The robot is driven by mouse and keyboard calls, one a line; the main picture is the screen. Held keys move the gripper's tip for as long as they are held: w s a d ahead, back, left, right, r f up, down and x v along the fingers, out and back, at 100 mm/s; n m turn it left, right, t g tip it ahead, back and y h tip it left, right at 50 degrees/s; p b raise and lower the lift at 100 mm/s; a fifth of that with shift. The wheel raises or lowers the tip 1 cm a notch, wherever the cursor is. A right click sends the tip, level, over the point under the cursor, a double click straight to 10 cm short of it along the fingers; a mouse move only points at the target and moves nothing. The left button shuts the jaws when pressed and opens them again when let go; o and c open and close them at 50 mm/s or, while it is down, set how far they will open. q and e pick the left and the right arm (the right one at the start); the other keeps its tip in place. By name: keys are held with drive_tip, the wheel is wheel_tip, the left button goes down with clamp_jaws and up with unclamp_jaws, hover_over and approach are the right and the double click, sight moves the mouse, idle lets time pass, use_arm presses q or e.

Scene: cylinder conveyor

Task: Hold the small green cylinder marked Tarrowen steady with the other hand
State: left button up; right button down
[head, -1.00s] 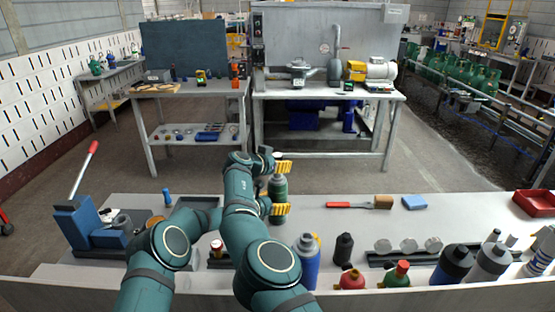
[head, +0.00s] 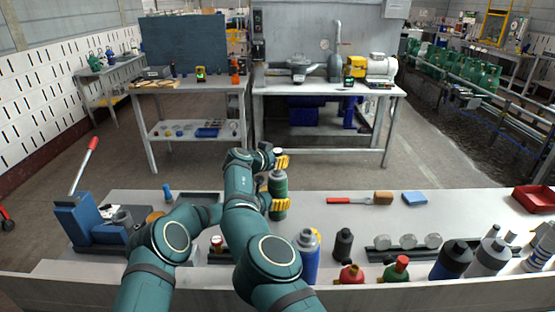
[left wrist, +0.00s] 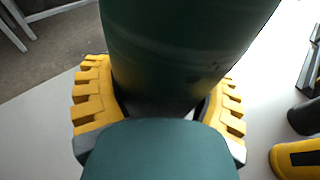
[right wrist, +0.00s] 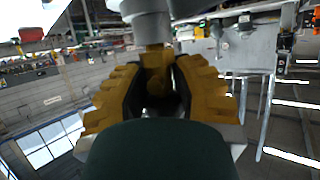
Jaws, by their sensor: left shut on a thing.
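A green cylinder (head: 279,187) stands upright among my two arms in the head view; no lettering is readable on it. My left gripper (head: 281,204) is shut around its lower body, and the left wrist view shows the green body (left wrist: 180,45) between the yellow fingers (left wrist: 158,100). My right gripper (head: 282,161) is at the cylinder's top. In the right wrist view its fingers (right wrist: 158,75) flank a brass-coloured part (right wrist: 156,68) under a grey cap (right wrist: 150,28). Whether they touch that part is hidden.
A blue bottle (head: 308,262), a black bottle (head: 343,245) and small red (head: 351,275) and green (head: 396,269) cylinders stand right of my arms. A blue lever press (head: 78,222) stands left.

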drive_tip(key=shift+r+y, duration=0.1)
drive_tip(key=shift+y, duration=0.2)
drive_tip(key=n+t+y, duration=0.1)
drive_tip(key=n+y, duration=0.1)
drive_tip(key=n+t+y, duration=0.1)
drive_tip(key=n+y, duration=0.1)
drive_tip(key=shift+n+t+y, duration=0.3)
drive_tip(key=shift+n+y, duration=0.1)
drive_tip(key=shift+a+n+y, duration=0.1)
drive_tip(key=shift+n+y, duration=0.5)
